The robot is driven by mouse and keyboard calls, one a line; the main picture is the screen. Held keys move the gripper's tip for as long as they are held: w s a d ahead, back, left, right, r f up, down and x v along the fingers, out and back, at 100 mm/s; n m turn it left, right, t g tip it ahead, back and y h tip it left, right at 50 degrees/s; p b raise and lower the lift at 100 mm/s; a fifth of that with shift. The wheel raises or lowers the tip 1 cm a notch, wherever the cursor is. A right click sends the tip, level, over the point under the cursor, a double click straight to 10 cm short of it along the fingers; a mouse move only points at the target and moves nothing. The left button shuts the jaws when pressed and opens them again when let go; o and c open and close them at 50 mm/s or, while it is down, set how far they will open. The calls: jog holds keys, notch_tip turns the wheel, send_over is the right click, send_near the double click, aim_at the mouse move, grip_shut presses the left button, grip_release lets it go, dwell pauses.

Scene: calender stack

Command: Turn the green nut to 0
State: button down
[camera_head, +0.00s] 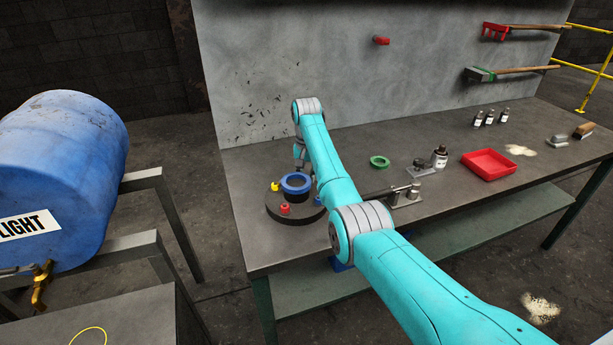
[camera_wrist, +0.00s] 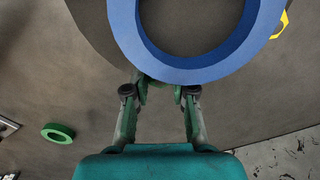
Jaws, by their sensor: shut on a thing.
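A dark round base (camera_head: 273,207) on the bench carries a blue ring (camera_head: 295,177), a yellow knob (camera_head: 275,186) and a red knob (camera_head: 285,209). The green nut (camera_wrist: 145,88) shows only as a small green part between my fingertips in the wrist view, just below the edge of the blue ring (camera_wrist: 200,72). My gripper (camera_wrist: 160,92) is shut on it. In the head view the nut is hidden behind the ring and my arm. I cannot read any numbers or a 0 mark.
A loose green ring (camera_head: 379,161) lies on the bench (camera_head: 450,140) to the right. A metal fixture (camera_head: 405,194), bottles (camera_head: 440,157) and a red tray (camera_head: 489,164) stand further right. A blue barrel (camera_head: 65,175) lies on a frame at left. A wall panel (camera_head: 250,70) rises behind.

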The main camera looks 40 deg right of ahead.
jog(key=shift+m, duration=0.3)
jog(key=shift+w+m, duration=0.1)
jog(key=shift+m, duration=2.6)
jog(key=c, duration=1)
grip_release()
jog(key=shift+o, duration=0.2)
notch_tip(320, 180, up, 12)
